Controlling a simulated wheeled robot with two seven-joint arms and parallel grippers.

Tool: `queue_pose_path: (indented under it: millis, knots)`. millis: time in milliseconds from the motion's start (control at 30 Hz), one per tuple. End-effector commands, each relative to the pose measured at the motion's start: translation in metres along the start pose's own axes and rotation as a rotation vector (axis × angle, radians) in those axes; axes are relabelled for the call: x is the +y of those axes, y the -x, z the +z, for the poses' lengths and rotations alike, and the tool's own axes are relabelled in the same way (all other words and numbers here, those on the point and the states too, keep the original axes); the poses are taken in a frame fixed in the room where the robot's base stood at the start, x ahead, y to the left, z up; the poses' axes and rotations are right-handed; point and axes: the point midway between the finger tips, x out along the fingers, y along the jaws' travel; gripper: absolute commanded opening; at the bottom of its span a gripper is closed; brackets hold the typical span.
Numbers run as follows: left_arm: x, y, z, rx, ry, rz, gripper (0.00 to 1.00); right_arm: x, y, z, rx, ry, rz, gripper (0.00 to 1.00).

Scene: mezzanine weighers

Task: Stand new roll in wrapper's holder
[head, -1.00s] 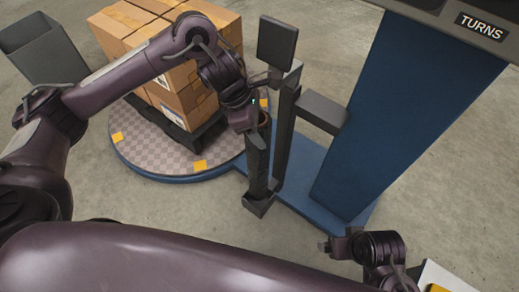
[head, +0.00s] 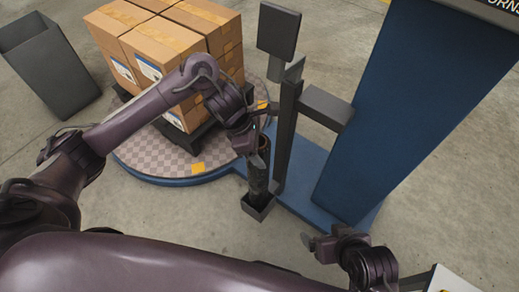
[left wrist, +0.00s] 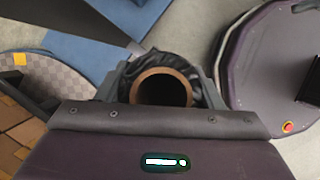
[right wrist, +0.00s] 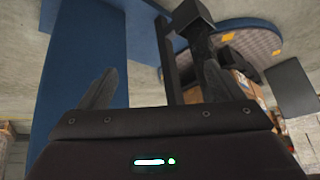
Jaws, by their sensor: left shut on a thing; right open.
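A roll of black film (head: 258,178) with a brown cardboard core stands near upright in the head view. My left gripper (head: 257,146) is shut on its upper part. In the left wrist view the open core of the roll (left wrist: 161,72) shows between the two fingers of my left gripper (left wrist: 162,88). The roll's lower end meets the small dark square holder (head: 259,208) at the foot of the wrapper's mast (head: 287,135). How deep it sits is hidden by the holder's walls. My right gripper (head: 320,245) is open and empty at lower right; it also shows in the right wrist view (right wrist: 155,88).
The wrapper's blue column (head: 390,110) and base stand right of the mast. The turntable (head: 150,165) with stacked cartons (head: 165,55) is behind left. A grey bin (head: 45,65) stands far left.

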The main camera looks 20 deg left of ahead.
Motion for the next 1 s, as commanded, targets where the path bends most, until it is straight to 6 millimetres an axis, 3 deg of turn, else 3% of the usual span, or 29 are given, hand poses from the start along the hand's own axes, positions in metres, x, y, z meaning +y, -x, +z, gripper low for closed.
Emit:
queue_pose_path:
  millis: [833,867,1000]
  knots:
    - [0.001,0.0,0.001,-0.004,-0.001,0.004,0.0,0.001,0.001,-0.016,0.071,0.003,0.003,0.88]
    - [0.0,-0.001,-0.001,0.0,0.0,0.001,0.64,0.001,0.001,-0.017,0.075,0.003,0.004,0.88]
    - [0.0,-0.001,-0.001,0.0,0.0,0.001,0.82,0.001,0.002,-0.017,0.075,0.003,0.004,0.88]
